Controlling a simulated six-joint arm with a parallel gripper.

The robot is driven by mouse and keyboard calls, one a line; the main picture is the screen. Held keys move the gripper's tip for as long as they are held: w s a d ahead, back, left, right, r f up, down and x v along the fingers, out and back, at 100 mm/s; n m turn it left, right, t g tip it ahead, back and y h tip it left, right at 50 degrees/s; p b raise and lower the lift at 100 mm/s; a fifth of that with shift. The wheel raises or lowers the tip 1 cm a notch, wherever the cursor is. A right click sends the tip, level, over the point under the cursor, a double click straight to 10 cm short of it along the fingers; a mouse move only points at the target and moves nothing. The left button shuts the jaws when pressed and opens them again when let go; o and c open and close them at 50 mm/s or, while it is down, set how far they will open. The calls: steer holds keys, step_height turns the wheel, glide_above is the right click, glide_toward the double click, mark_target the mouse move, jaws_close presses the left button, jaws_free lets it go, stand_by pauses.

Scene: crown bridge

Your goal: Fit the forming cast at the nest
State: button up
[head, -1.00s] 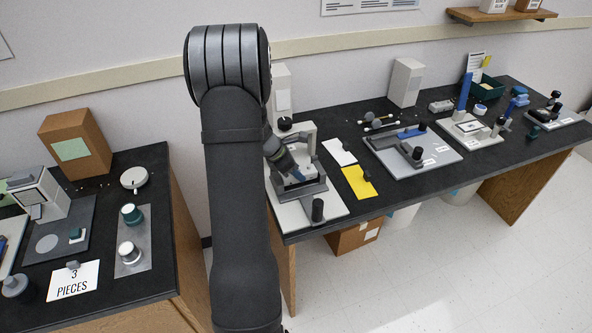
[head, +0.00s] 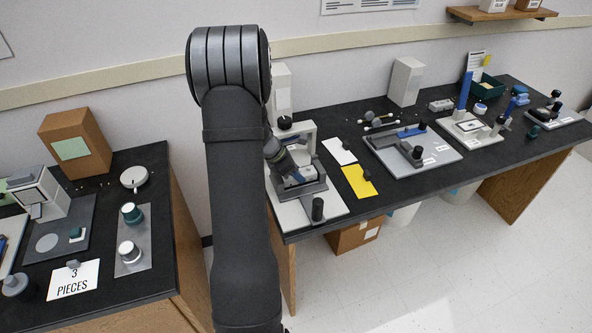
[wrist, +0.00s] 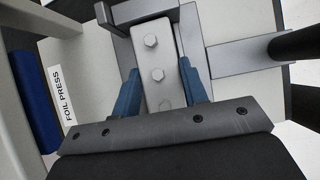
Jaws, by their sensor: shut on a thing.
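The forming cast (wrist: 155,62) is a pale grey block with a row of three hexagonal bumps on top. In the wrist view it lies between the two blue fingers of my gripper (wrist: 160,85), which is shut on it. The nest (wrist: 125,17) is a dark grey frame around the far end of the cast. Whether the cast is fully seated is hidden. In the head view my gripper (head: 291,176) is low over the dark nest base (head: 312,188) on the foil press, with the pale cast (head: 307,171) showing beside the fingers.
The foil press frame (head: 309,132) stands close behind my gripper, and a black knob (head: 318,208) stands in front. A yellow sheet (head: 357,181) and a grey tray (head: 440,158) lie to the right. The left table (head: 150,165) holds other stations.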

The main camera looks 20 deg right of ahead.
steer(key=shift+f, duration=0.4)
steer(key=o, duration=1.2)
steer(key=v, duration=1.7)
steer(key=shift+r, duration=0.15)
steer(key=x, duration=1.7)
steer(key=shift+a, duration=0.1)
